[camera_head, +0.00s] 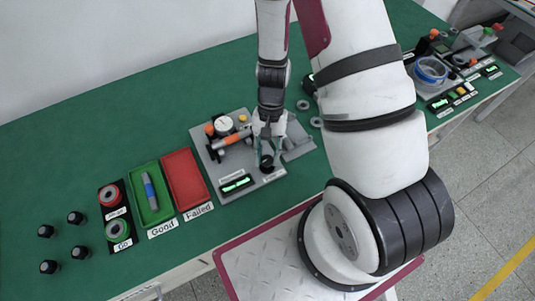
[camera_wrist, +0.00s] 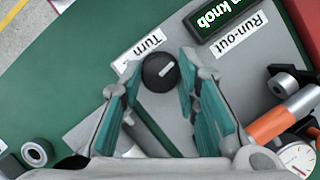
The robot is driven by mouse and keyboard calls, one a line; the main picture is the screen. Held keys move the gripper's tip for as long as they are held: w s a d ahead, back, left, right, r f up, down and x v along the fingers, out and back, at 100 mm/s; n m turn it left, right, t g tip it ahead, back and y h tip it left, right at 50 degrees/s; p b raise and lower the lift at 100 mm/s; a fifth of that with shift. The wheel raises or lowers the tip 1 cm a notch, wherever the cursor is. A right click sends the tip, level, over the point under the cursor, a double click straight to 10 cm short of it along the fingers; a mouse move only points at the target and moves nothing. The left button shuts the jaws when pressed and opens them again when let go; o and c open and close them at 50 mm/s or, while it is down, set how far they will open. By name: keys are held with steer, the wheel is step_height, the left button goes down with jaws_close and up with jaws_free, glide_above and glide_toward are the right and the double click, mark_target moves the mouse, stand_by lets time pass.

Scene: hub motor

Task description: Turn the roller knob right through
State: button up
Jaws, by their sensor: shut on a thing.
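The roller knob (camera_head: 267,164) is a small black round knob on the grey run-out station (camera_head: 212,160). In the wrist view the knob (camera_wrist: 160,73) has a light pointer line on its top and sits beside the "Turn" label (camera_wrist: 141,51). My gripper (camera_head: 267,150) points down over the knob. In the wrist view the teal finger pads of my gripper (camera_wrist: 158,70) stand on both sides of the knob, shut on it with their tips. The knob's underside is hidden.
A lit green display (camera_wrist: 222,17) stands near the knob. A dial gauge (camera_head: 224,126) and an orange-grey roller (camera_head: 236,138) are close by on the station. Left are the red tray (camera_head: 203,203) and the green tray (camera_head: 138,206), which holds a blue-grey part (camera_head: 149,191).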

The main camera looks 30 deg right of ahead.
steer(key=m+p, duration=0.1)
steer(key=m, duration=0.1)
steer(key=m+t+y+p, duration=0.1)
steer(key=m, duration=0.2)
steer(key=shift+s+d+r+m+t, duration=0.15)
steer(key=shift+s+m+t, duration=0.05)
steer(key=shift+m+t, duration=0.1)
steer(key=m+p, duration=0.1)
steer(key=m+t+p, duration=0.1)
steer(key=p, duration=0.1)
steer(key=shift+s+r+m+y, duration=0.1)
steer(key=shift+s+m+y, duration=0.1)
steer(key=shift+m+y, duration=0.2)
steer(key=m+t+p, duration=0.1)
steer(key=m+p, duration=0.2)
steer(key=shift+s+m+t+p, duration=0.1)
steer(key=shift+m+t+p, duration=0.2)
steer(key=shift+p, duration=0.1)
steer(key=m, duration=0.2)
steer(key=m+t+p, duration=0.1)
steer(key=m, duration=0.1)
steer(key=shift+m+t+h, duration=0.3)
steer(key=m, duration=0.2)
steer(key=m+t+h, duration=0.1)
steer(key=m, duration=0.1)
steer(key=shift+f+m+t, duration=0.2)
steer(key=shift+m+t, duration=0.1)
steer(key=shift+m, duration=0.1)
steer(key=shift+m+h, duration=0.3)
